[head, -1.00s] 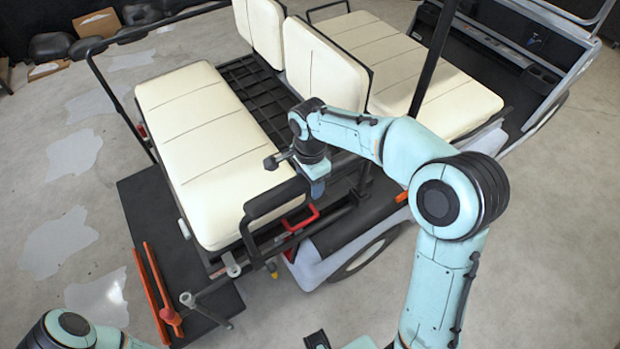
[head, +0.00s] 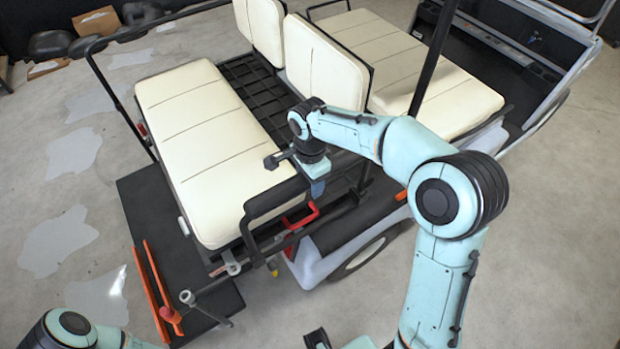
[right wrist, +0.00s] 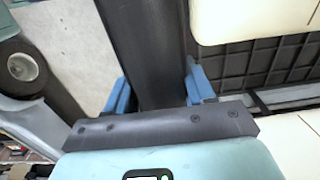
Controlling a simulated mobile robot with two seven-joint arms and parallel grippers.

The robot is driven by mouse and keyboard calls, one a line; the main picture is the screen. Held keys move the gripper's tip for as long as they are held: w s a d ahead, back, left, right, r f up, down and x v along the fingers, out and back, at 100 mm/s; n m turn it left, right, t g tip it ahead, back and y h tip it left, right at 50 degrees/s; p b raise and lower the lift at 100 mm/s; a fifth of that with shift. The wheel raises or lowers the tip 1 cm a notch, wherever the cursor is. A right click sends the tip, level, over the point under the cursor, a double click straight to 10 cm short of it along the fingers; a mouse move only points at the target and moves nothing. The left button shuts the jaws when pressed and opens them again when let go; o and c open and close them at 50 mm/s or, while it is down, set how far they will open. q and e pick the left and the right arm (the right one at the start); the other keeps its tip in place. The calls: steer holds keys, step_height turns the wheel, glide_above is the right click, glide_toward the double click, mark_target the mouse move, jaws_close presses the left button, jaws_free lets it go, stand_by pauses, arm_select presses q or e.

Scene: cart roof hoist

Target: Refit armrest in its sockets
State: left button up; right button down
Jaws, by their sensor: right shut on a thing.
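The armrest is a black padded bar (head: 274,199) with a thin black frame under it, along the near side of the cream rear seat (head: 205,150). My right gripper (head: 317,186) is shut on the armrest pad toward its right end. In the right wrist view, the blue fingers (right wrist: 158,90) lie on either side of the black pad (right wrist: 150,45). The armrest's frame hangs down beside the seat's side rail. Its lower ends lie among dark rails, and I cannot tell whether they sit in sockets. My left gripper is out of view; only part of my left arm shows at bottom left.
A red handle (head: 302,217) is close below the armrest. Orange bars (head: 152,285) lie on the black rear footboard (head: 160,225), near a grey-ended rod (head: 205,309). The wheel and fender (head: 335,262) are below right. A dark roof post (head: 437,55) rises behind my right arm.

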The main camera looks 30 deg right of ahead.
steer(key=shift+f, duration=0.1)
steer(key=shift+c, duration=1.6)
jaws_free()
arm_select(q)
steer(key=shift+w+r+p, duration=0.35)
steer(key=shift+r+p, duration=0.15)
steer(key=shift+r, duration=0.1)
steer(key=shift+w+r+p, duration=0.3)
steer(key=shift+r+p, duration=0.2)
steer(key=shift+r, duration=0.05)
arm_select(e)
step_height(320, 180, up, 13)
steer(key=shift+r, duration=0.2)
